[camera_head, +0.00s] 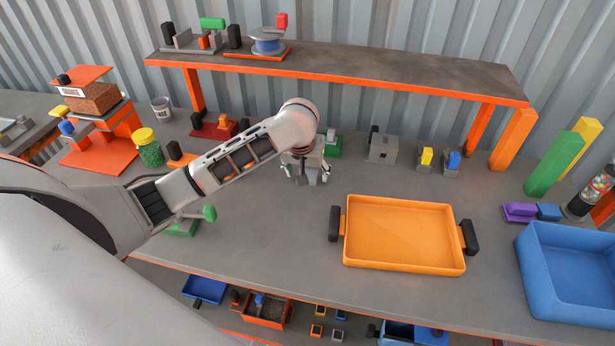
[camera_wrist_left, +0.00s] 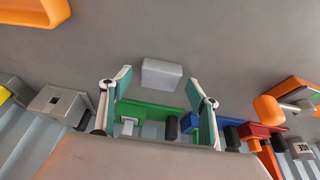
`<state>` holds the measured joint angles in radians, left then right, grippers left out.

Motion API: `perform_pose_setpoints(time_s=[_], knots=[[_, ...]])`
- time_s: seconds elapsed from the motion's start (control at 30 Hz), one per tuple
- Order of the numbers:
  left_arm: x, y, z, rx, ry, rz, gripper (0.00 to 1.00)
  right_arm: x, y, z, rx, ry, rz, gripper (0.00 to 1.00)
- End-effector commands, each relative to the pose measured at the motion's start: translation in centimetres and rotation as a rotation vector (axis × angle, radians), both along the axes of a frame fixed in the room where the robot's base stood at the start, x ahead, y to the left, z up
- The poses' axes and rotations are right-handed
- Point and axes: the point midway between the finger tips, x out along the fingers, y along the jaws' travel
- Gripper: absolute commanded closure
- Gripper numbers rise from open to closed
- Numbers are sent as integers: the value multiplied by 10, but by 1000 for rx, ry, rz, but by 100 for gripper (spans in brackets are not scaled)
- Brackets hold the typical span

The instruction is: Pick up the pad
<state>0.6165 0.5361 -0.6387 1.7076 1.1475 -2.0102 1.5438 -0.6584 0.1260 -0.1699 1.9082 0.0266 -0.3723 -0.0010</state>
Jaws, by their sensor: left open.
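A light grey block, which looks like the pad (camera_wrist_left: 161,74), lies on the grey tabletop in the left wrist view. It shows between and just beyond the two fingertips, apart from both. My left gripper (camera_head: 308,178) is open, points down over the middle of the table and holds nothing that I can see. In the head view the pad cannot be clearly made out around the gripper. My right gripper is not in view.
A green fixture (camera_wrist_left: 150,110) stands close behind the pad. An orange tray (camera_head: 405,232) with black handles lies to the right, and a blue bin (camera_head: 570,265) beyond it. A raised shelf (camera_head: 340,65) spans the back. Bare tabletop lies in front of the gripper.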

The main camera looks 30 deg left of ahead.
Motion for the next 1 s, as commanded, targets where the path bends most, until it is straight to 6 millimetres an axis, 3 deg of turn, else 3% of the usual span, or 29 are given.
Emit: perform_pose_setpoints(time_s=[0.27, 0.43, 0.47, 0.83, 1.0], knots=[[2, 0, -4, 1, -1, -1, 39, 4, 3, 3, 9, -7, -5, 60], [2, 0, -4, 1, -1, -1, 78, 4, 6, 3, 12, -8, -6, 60], [2, 0, -4, 1, -1, -1, 80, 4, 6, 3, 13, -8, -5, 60], [2, 0, -2, 0, -2, 0, 81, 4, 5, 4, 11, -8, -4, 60], [3, 0, 11, -1, -4, 0, 81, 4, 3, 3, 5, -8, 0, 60]])
